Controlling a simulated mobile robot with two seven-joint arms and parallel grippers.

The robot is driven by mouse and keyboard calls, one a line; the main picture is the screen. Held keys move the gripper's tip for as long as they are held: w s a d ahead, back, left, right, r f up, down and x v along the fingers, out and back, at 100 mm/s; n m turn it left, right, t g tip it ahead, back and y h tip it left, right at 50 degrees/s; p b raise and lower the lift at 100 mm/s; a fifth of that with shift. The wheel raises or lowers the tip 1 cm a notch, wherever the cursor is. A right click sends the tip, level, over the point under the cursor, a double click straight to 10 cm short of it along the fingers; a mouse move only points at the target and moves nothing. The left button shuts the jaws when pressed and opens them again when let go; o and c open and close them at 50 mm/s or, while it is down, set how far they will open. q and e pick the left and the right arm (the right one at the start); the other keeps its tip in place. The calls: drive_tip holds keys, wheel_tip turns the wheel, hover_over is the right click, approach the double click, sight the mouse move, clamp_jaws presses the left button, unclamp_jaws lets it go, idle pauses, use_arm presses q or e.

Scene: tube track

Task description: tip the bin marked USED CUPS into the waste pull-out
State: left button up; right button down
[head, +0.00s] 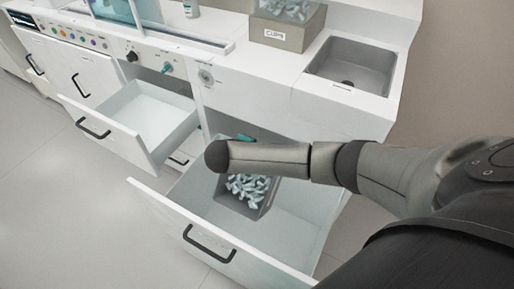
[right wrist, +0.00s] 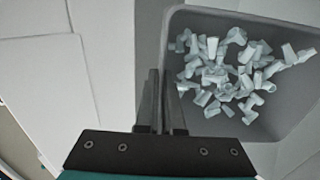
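A grey bin (head: 262,205) full of pale cup-like pieces is inside the open lower pull-out (head: 195,227), partly hidden behind my right arm. Its label does not show. It seems tilted, with the pieces still in it. In the right wrist view the bin (right wrist: 215,17) opens towards the camera. My right gripper (right wrist: 163,75) has its fingers close together on either side of the bin's near wall, shut on it. In the head view the right fingers are hidden behind the arm. My left gripper is not in view.
Another grey bin (head: 277,34) with a partly legible label and pale pieces stands on the counter beside a sink (head: 352,68). An upper drawer (head: 128,140) stands open and empty left of the pull-out. Clear floor (head: 60,220) lies at the left.

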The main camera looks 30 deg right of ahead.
idle(0.4)
drive_tip(key=shift+s+a+f+t+h, duration=0.1)
drive_tip(key=shift+s+a+t+h, duration=0.1)
drive_tip(key=shift+a+t+h, duration=0.25)
drive_tip(key=shift+h, duration=0.25)
drive_tip(key=shift+s, duration=0.1)
drive_tip(key=shift+s+a+f+t+h+b, duration=0.1)
drive_tip(key=shift+s+a+t+h+b, duration=0.3)
drive_tip(key=shift+h, duration=0.5)
drive_tip(key=shift+w+a, duration=0.1)
drive_tip(key=shift+a, duration=0.05)
idle(0.3)
